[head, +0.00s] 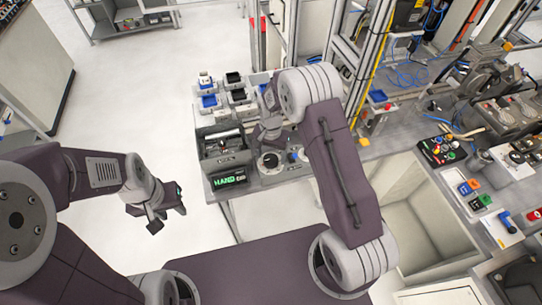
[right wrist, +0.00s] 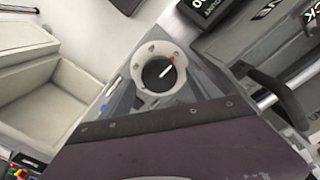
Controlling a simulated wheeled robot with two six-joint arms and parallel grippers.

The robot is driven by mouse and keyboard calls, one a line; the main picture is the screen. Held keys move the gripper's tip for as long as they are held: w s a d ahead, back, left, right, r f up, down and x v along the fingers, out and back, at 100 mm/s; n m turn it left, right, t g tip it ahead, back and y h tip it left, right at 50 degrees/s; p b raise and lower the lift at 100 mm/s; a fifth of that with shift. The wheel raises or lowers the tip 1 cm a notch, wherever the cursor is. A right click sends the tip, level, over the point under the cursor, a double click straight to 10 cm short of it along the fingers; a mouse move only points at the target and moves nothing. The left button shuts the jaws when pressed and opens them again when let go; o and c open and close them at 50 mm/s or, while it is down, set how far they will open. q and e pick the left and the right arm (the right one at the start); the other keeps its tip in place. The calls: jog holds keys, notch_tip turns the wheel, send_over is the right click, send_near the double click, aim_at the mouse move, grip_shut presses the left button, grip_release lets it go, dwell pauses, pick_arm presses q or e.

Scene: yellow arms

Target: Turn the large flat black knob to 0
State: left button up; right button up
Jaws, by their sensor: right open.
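The flat black knob (head: 269,160) sits on the grey panel beside the green "HAND" sign in the head view. In the right wrist view the black knob (right wrist: 158,75) sits in a pale round dial ring. Its white pointer line slants up and right toward an orange mark; I cannot read any figures on the ring. My right gripper (head: 266,132) is open, just behind the knob in the head view and apart from it. My left gripper (head: 167,214) hangs over the floor at left, away from the panel; its jaw gap is unclear.
The green-lit "HAND" sign (head: 230,180) stands at the panel's front left. Small bins (head: 208,101) stand behind. A pale open bin (head: 412,205) lies to the right, with a box of coloured buttons (head: 442,150) beyond it. The floor at left is clear.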

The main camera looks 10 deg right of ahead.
aim_at(272, 157)
notch_tip(272, 157, up, 8)
jog(key=b, duration=0.1)
jog(key=shift+r, duration=0.1)
dwell(0.3)
jog(key=s+d+r+t+b, duration=0.1)
jog(key=s+d+r+b, duration=0.1)
jog(key=s+d+r, duration=0.3)
jog(key=s+f+n, duration=0.5)
jog(key=s+n, duration=0.1)
jog(key=s, duration=0.7)
jog(key=shift+a+f, duration=0.2)
jog(key=shift+a, duration=0.15)
